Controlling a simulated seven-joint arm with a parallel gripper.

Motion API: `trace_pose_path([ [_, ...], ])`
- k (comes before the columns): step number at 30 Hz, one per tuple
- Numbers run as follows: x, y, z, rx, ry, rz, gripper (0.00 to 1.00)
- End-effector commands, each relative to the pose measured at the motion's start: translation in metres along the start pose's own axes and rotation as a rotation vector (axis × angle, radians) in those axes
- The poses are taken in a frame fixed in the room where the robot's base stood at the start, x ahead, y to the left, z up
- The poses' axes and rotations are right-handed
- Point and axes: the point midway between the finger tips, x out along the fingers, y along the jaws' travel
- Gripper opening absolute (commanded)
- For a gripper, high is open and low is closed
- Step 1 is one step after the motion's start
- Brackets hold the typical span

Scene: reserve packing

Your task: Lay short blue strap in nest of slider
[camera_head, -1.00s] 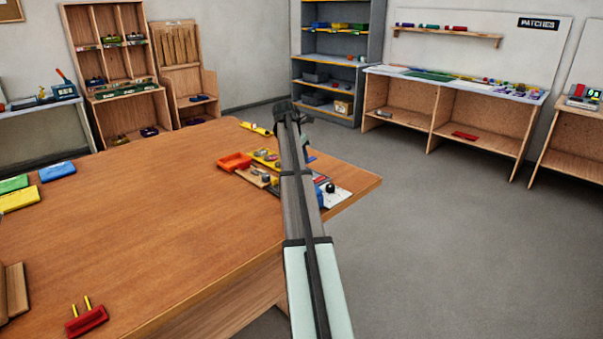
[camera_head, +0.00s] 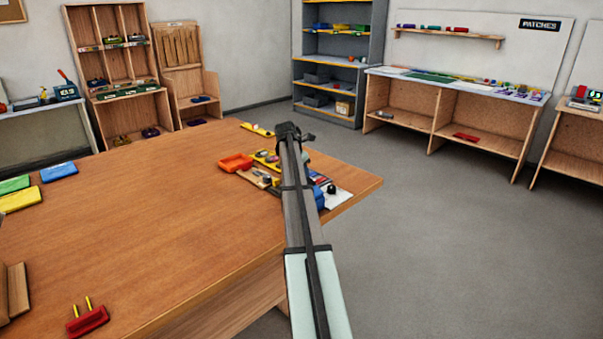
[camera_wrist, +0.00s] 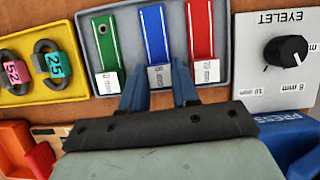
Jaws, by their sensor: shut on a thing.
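The short blue strap (camera_wrist: 155,35) lies in a grey tray (camera_wrist: 127,25) in the wrist view, between a green strap (camera_wrist: 102,45) and a red strap (camera_wrist: 200,30). My gripper (camera_wrist: 159,68) is shut on the tagged end of the blue strap, one finger on each side. The strap appears still within the tray. In the head view my own arm hides the fingers and most of this tray. I cannot pick out the slider or its nest with certainty.
A yellow tray (camera_wrist: 72,90) with numbered dark loops is left of the grey tray. An eyelet panel (camera_wrist: 255,90) with a black knob is right, above a blue press part (camera_wrist: 295,140). An orange tray (camera_head: 236,163) stands nearby. The table's left middle (camera_head: 130,220) is clear.

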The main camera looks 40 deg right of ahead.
Motion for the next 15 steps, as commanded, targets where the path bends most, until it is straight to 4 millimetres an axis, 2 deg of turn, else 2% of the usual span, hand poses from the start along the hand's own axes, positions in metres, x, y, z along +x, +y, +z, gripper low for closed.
trace_pose_path([
  [1, 0.0013, -0.0001, -0.0006, 0.0, 0.0, 0.0, 0.01],
  [2, 0.0012, -0.0001, -0.0005, 0.0, 0.0, 0.0, 0.32],
  [3, 0.001, -0.0001, -0.0004, 0.0, 0.0, 0.0, 0.36],
  [9, 0.0009, 0.0, -0.0004, 0.0, 0.0, 0.0, 0.55],
  [15, 0.0008, 0.0, -0.0004, 0.0, 0.0, 0.0, 0.55],
])
